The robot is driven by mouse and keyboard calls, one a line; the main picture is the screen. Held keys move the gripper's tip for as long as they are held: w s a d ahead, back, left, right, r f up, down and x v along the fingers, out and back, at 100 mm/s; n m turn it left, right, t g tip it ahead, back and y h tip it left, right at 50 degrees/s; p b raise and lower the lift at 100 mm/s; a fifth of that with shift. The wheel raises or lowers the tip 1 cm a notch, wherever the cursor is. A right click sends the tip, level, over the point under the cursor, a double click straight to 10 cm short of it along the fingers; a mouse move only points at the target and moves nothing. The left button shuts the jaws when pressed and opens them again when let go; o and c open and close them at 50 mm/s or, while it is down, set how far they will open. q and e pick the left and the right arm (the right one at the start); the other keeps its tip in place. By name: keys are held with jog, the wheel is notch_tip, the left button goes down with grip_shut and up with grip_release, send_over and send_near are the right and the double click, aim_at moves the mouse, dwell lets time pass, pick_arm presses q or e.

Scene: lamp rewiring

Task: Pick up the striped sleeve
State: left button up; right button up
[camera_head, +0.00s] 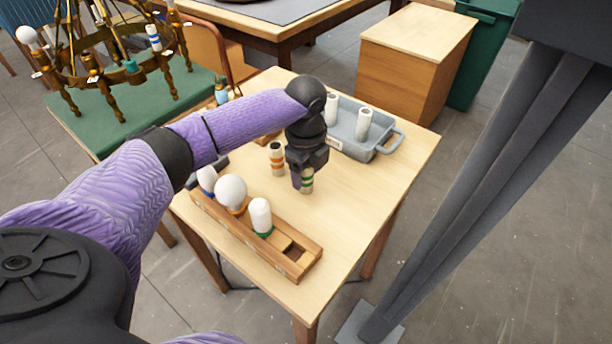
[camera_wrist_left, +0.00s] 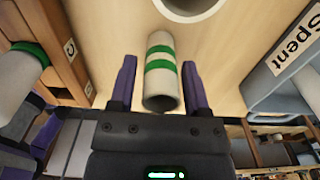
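A pale sleeve with green stripes (camera_head: 307,181) stands on the table under my left gripper. It also shows in the left wrist view (camera_wrist_left: 160,72), between the two purple fingers. My left gripper (camera_wrist_left: 159,88) is open, with a gap on each side of the sleeve. In the head view the gripper (camera_head: 302,180) points down and partly hides this sleeve. A second sleeve with orange stripes (camera_head: 277,159) stands just to the left of the gripper. My right gripper is in neither view.
A wooden rack (camera_head: 285,262) with white bulbs (camera_head: 231,192) lies along the table's front left edge. A grey tray (camera_head: 352,140), labelled "Spent" in the wrist view (camera_wrist_left: 297,47), stands behind and holds two white sleeves (camera_head: 364,124). The table's right side (camera_head: 385,190) is clear.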

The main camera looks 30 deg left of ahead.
pick_arm(q)
grip_shut()
